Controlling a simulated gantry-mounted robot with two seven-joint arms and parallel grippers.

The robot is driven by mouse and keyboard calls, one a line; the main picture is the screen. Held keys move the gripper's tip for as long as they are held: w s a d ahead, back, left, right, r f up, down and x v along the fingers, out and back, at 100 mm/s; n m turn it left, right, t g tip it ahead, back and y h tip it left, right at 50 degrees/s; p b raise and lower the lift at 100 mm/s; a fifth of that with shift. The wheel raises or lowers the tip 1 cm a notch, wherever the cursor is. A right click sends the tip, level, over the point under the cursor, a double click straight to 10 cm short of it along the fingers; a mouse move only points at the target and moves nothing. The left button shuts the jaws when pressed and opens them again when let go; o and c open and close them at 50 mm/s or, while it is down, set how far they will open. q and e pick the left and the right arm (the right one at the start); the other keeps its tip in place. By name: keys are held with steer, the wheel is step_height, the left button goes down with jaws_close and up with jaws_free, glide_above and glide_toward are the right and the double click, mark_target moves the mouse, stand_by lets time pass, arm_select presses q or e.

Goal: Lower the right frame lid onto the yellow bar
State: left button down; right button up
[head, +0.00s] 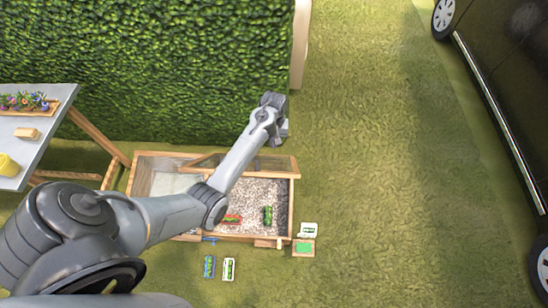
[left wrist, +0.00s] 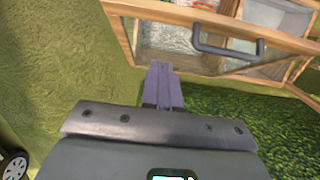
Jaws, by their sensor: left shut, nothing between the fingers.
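The wooden frame box (head: 148,155) stands on the grass in front of the hedge, with gravel inside its right part. The right frame lid (head: 275,165), glass with a wooden rim, appears raised at the box's back right; my arm partly covers it. In the left wrist view a wood-rimmed glass lid (left wrist: 272,40) carries a dark grey handle (left wrist: 215,47). My left gripper (head: 277,105) is above and behind the box near the hedge. Its fingers (left wrist: 162,85) are shut and empty, apart from the handle. My right gripper is out of view.
A green-topped box (head: 304,248) and small plant trays (head: 229,268) sit on the grass by the box's front. A table (head: 45,110) with flowers stands left. The hedge (head: 150,60) is close behind. Open grass lies right, before a dark vehicle (head: 505,80).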

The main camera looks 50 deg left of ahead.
arm_select(q)
steer(key=f, duration=0.1)
steer(key=b, duration=0.1)
glide_above(274, 172)
steer(key=f, duration=1)
steer(key=shift+w+a+f, duration=0.2)
steer(key=shift+w+a, duration=0.1)
steer(key=shift+a, duration=0.1)
steer(key=shift+s+d+f, duration=0.25)
steer(key=shift+d+f, duration=0.1)
